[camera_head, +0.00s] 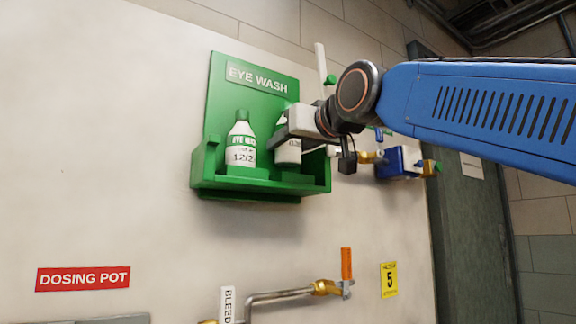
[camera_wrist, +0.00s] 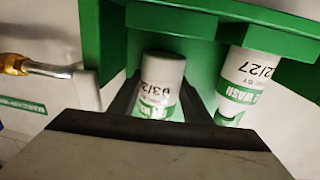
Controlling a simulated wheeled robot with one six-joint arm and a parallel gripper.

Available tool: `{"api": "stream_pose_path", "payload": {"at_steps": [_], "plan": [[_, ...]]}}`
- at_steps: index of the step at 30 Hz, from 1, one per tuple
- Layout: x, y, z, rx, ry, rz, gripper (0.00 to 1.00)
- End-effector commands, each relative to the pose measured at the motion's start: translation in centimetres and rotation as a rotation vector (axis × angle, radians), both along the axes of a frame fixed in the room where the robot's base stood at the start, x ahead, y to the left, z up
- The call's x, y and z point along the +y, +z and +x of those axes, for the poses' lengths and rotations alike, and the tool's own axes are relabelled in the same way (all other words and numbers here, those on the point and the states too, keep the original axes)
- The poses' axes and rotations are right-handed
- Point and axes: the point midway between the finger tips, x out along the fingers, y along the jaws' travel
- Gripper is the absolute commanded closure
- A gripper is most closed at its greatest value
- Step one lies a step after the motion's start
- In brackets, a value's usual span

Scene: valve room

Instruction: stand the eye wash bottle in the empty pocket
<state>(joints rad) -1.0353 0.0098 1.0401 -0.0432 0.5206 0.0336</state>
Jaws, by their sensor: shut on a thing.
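The green eye wash holder (camera_head: 222,110) hangs on the wall, with a back board and a shelf with pockets. A white bottle with a green cap (camera_head: 241,145) stands upright in the left pocket; it also shows at the right of the wrist view (camera_wrist: 245,80). My gripper (camera_head: 289,132) is shut on the eye wash bottle (camera_head: 288,152), over the right side of the shelf. In the wrist view the held bottle (camera_wrist: 160,85) is between the dark fingers, its white base end visible and seemingly clear of the pocket. The right pocket (camera_head: 296,177) is partly hidden behind the front rim.
A white vertical pipe with a green handle (camera_head: 329,80) and a blue valve unit (camera_head: 398,162) are right of the holder. Below are a brass valve with an orange handle (camera_head: 346,265) and a bent pipe. The wall left of the holder is bare.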

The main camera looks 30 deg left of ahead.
Motion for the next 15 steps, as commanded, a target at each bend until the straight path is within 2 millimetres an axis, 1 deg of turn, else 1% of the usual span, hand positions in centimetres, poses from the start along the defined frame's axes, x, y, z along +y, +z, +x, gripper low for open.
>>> {"api": "stream_pose_path", "payload": {"at_steps": [5,12,15], "plan": [[0.0,-0.8,0.0,0.000,0.000,0.000,0.91],[0.0,-3.6,0.0,-0.001,0.000,-0.001,0.91],[0.3,-4.4,0.2,0.000,0.000,-0.001,0.91]]}}
